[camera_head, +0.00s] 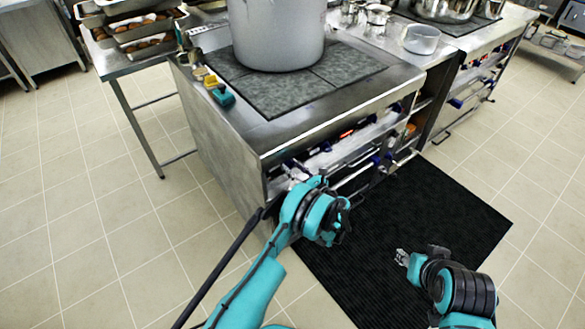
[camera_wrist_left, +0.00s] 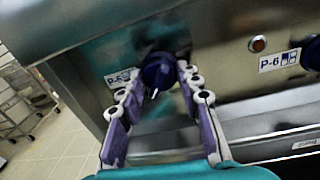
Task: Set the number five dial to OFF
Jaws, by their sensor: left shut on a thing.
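The dark blue dial (camera_wrist_left: 158,70) sits on the steel front panel of the range in the left wrist view. A label (camera_wrist_left: 118,77) to its left seems to read P-5, partly covered by a finger. A white mark shows on the dial's lower edge, pointing down. My left gripper (camera_wrist_left: 160,88) is shut on the dial, with a finger on each side of it. In the head view my left gripper (camera_head: 297,172) is at the left end of the range front, and the dial is hidden there. My right gripper (camera_head: 402,257) is above the black mat, away from the range, too small to judge.
A P-6 label (camera_wrist_left: 281,60) and a red-orange lamp (camera_wrist_left: 258,44) are right of the dial. A large grey pot (camera_head: 277,35) stands on the range top (camera_head: 352,67). A black mat (camera_head: 435,215) lies on the floor in front. Floor to the left is clear.

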